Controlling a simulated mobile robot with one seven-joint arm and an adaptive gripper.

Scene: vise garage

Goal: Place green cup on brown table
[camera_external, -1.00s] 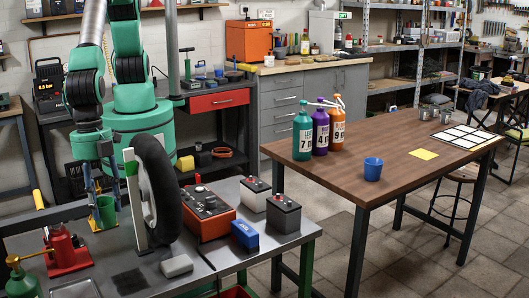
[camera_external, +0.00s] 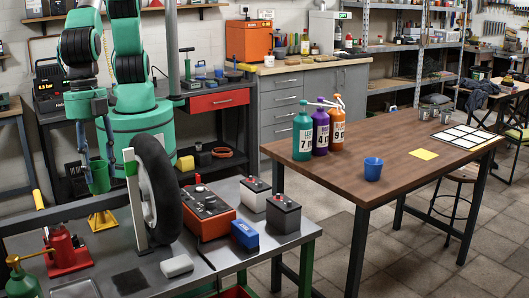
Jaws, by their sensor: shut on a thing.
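The green cup (camera_external: 97,177) is held upright in the air above the grey workbench at the left. My gripper (camera_external: 90,160) is shut on it, reaching down from above; the finger contact is small and partly hidden. The brown table (camera_external: 400,172) stands at the right, across a gap from the workbench. A blue cup (camera_external: 373,169) stands near its front edge.
A wheel (camera_external: 158,190) stands upright on the workbench just right of the cup. A yellow stand (camera_external: 102,220) and a red jack (camera_external: 66,248) are below it. Spray bottles (camera_external: 320,130) stand at the brown table's back left.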

